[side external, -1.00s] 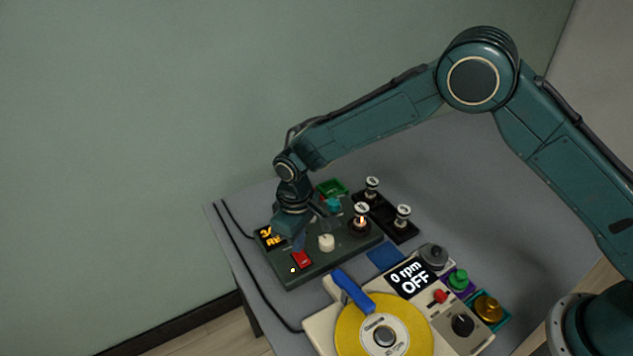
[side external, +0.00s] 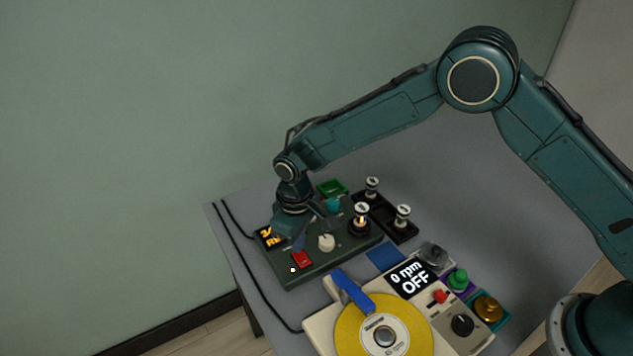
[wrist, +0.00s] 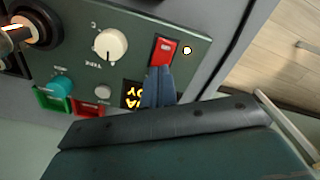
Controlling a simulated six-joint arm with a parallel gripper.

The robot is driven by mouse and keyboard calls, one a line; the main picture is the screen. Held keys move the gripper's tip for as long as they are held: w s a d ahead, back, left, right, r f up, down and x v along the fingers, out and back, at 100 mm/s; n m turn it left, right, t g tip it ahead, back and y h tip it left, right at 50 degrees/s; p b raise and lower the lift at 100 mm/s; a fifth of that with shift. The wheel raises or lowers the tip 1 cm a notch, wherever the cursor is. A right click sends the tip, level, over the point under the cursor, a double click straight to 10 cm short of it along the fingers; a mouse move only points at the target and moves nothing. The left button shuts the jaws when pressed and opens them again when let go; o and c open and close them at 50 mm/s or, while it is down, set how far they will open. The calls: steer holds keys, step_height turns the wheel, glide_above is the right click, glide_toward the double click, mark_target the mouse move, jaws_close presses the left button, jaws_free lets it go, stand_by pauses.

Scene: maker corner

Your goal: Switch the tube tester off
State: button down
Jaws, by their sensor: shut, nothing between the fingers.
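The tube tester (side external: 279,277) is a dark green box on the grey table, and its face also fills the upper part of the wrist view (wrist: 75,52). Its red rocker switch (side external: 302,261) sits near the front corner; it shows in the wrist view too (wrist: 162,50). A small pale lamp (wrist: 187,50) beside the switch is lit, and the orange display (wrist: 132,95) glows. My gripper (wrist: 164,70) is shut and empty, its blue fingertips at the display-side end of the switch, partly hiding it. I cannot tell whether they touch it.
A cream knob (wrist: 111,45) and a tube (side external: 361,212) with an orange glow are on the tester. More tubes stand in a black tray (side external: 398,231). A cream machine with a yellow disc (side external: 357,326) stands in front, its screen reading "0 rpm OFF". A green bin (side external: 332,187) lies behind.

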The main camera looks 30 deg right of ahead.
steer(key=shift+f, duration=0.95)
stand_by(1.3)
steer(key=shift+r, duration=3.55)
steer(key=shift+r, duration=0.1)
